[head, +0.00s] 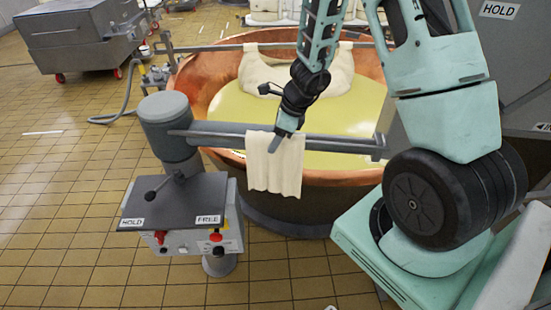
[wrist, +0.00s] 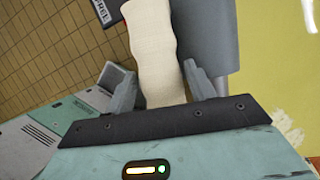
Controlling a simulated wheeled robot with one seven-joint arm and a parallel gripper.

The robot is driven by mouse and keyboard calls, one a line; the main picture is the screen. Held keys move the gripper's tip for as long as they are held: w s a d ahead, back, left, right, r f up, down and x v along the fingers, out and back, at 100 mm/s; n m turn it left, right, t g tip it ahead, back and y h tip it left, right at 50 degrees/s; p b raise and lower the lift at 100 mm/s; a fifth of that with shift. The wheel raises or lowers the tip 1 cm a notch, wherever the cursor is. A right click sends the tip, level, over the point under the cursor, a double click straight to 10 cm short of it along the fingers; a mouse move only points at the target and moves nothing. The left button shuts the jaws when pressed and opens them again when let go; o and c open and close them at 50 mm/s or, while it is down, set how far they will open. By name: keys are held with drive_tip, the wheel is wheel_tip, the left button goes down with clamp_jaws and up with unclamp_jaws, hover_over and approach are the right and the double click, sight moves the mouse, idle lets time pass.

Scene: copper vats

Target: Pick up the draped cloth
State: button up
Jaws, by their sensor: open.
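A cream cloth (head: 275,172) hangs draped over the grey horizontal bar (head: 330,142) at the near side of the copper vat. In the wrist view the cloth (wrist: 153,45) runs as a pale strip up between my two fingers. My gripper (head: 278,143) is at the bar, over the top of the cloth. In the wrist view my gripper (wrist: 152,78) is open, with one finger on each side of the cloth. I cannot tell whether either finger touches it. The grey bar (wrist: 208,35) shows behind the cloth.
The copper vat (head: 215,72) holds yellow-green liquid, and a larger pale cloth (head: 262,68) hangs at its far side. A control box (head: 175,203) with HOLD and FREE labels stands in front. A grey wheeled cart (head: 75,45) is back left. The tiled floor at left is largely clear.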

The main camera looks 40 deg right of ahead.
drive_tip(key=shift+f, duration=0.15)
drive_tip(key=shift+c, duration=0.3)
drive_tip(key=c, duration=1.1)
drive_tip(key=shift+o, duration=0.2)
